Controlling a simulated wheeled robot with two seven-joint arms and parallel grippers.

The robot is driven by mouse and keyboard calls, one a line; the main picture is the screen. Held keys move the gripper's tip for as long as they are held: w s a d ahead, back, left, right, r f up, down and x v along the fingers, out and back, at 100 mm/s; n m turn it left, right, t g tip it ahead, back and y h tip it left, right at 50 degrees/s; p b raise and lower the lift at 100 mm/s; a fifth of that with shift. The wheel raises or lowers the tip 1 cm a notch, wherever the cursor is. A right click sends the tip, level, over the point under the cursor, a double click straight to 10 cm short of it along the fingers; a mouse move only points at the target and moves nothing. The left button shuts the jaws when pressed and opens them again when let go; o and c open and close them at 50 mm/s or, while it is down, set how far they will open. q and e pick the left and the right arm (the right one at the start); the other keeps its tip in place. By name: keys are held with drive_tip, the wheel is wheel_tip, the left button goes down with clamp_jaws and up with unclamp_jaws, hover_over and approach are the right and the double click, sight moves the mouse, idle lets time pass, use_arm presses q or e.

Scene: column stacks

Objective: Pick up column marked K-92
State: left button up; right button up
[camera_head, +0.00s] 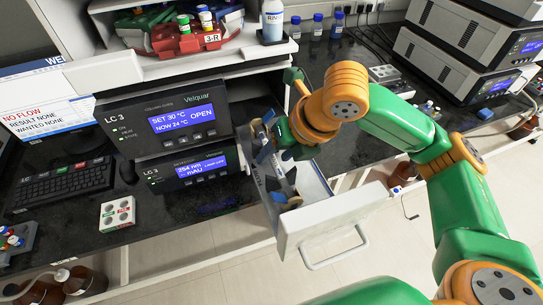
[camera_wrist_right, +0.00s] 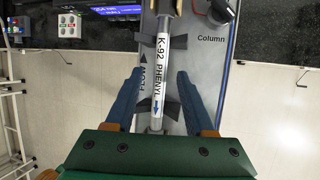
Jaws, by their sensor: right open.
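The column marked K-92 PHENYL (camera_wrist_right: 161,62) is a slim metal tube with a white label and a blue arrow. In the right wrist view it lies lengthwise, held by dark clips on a grey panel marked "Column" and "FLOW". My right gripper (camera_wrist_right: 158,76) is open, with one blue finger on each side of the column and visible gaps between. In the head view my right gripper (camera_head: 268,135) is over the pulled-out compartment (camera_head: 318,212), and partly hides the column. My left gripper is not in view.
The LC 3 unit (camera_head: 165,120) reads OPEN, set 30 °C, now 24 °C. A keyboard (camera_head: 62,185) and a white block (camera_head: 117,213) are on the dark bench. A shelf above holds a red rack (camera_head: 185,38) and a bottle (camera_head: 272,20). Stacked instruments (camera_head: 470,50) stand at right.

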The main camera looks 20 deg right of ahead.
drive_tip(key=shift+s, duration=0.15)
clamp_jaws()
drive_tip(key=shift+r, duration=0.1)
idle(1.1)
